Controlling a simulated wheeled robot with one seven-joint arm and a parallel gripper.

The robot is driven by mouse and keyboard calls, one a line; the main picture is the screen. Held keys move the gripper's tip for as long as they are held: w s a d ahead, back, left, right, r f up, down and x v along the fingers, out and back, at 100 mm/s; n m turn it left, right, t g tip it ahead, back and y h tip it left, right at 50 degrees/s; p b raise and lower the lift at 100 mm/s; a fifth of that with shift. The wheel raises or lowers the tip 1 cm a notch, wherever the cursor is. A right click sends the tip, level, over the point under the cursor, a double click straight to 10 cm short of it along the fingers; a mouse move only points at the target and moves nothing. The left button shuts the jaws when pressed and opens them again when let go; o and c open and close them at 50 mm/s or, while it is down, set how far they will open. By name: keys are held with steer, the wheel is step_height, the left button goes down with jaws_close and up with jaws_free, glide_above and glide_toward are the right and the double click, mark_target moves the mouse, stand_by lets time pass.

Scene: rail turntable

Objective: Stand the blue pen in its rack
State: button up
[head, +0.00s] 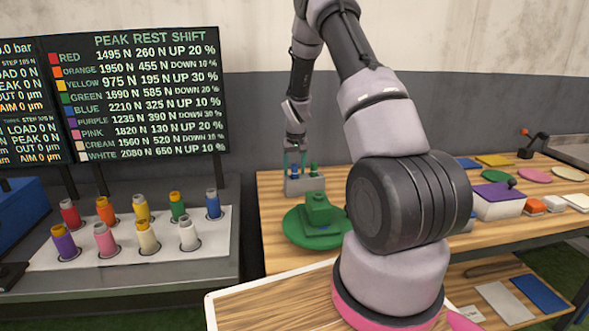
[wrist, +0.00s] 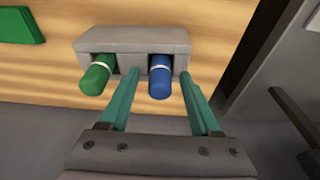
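The grey rack (wrist: 128,45) holds a green pen (wrist: 96,76) in its left slot and the blue pen (wrist: 160,78) in its right slot in the wrist view. Both pens stand in it, with their rounded ends towards the camera and a pale band on each. My gripper (wrist: 160,74) is open, its teal fingers on either side of the blue pen with a visible gap to each side. In the head view the rack (head: 305,186) stands on the wooden table, with my gripper (head: 295,158) pointing down over the blue pen (head: 294,170).
A green round turntable (head: 296,232) with a green block (head: 318,208) sits just in front of the rack. A purple-topped white box (head: 497,205) and several coloured pieces lie to the right.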

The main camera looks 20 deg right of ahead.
step_height(320, 180, up, 11)
steer(key=s, duration=0.2)
steer(key=shift+a+f, duration=0.2)
stand_by(0.4)
steer(key=s+a+r+m+t+y, duration=0.1)
steer(key=s+a+r, duration=0.2)
steer(key=s+r, duration=0.45)
steer(key=s+a+r+t, duration=0.15)
steer(key=s+r, duration=0.35)
steer(key=r, duration=0.6)
steer(key=s+a+r+t, duration=0.1)
steer(key=s+a+r, duration=0.2)
steer(key=s, duration=0.7)
steer(key=s+a+r+m+t+y, duration=0.1)
steer(key=s+a+r, duration=0.2)
steer(key=s, duration=0.8)
steer(key=shift+r, duration=0.85)
